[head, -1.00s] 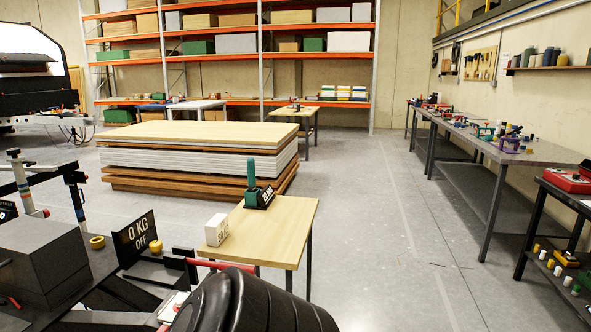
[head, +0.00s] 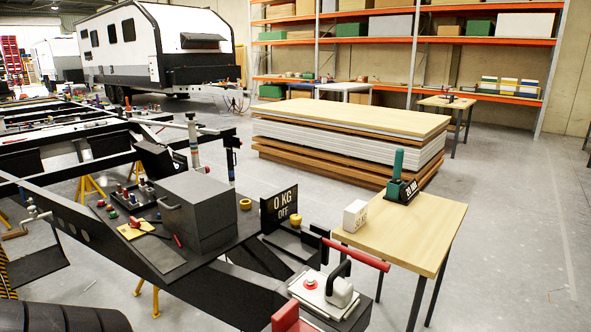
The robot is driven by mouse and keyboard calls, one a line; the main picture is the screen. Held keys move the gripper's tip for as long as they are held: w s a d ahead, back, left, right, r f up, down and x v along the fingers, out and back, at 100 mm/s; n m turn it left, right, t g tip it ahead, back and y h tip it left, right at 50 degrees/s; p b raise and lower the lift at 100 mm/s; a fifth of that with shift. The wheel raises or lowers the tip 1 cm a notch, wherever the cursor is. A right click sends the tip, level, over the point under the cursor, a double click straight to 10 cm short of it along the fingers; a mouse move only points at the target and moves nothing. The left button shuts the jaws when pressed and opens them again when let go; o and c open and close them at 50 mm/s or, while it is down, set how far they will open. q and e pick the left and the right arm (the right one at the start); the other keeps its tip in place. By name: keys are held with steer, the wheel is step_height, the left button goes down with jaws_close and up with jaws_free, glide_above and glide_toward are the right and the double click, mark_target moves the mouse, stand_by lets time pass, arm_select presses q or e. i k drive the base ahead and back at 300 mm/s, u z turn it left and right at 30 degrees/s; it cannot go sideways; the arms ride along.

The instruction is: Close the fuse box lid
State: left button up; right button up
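No part that I can clearly name as the fuse box or its lid shows in the head view. A dark grey closed box (head: 196,215) with a handle on its left side sits on the black deck of the chassis. Behind it stands a smaller black box (head: 154,157) with a slanted upper part; I cannot tell whether that part is a raised lid. Neither of my grippers is in view.
The chassis frame (head: 75,210) fills the left. Small fittings (head: 128,196) lie on its deck. A "0 KG OFF" sign (head: 280,205) and a coupling (head: 325,290) stand near a wooden table (head: 420,230). A panel stack (head: 350,140) is behind. Floor at right is clear.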

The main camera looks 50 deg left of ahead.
mark_target(157, 161)
steer(key=i, duration=6.2)
steer(key=u, duration=3.3)
steer(key=i, duration=3.4)
steer(key=u, duration=2)
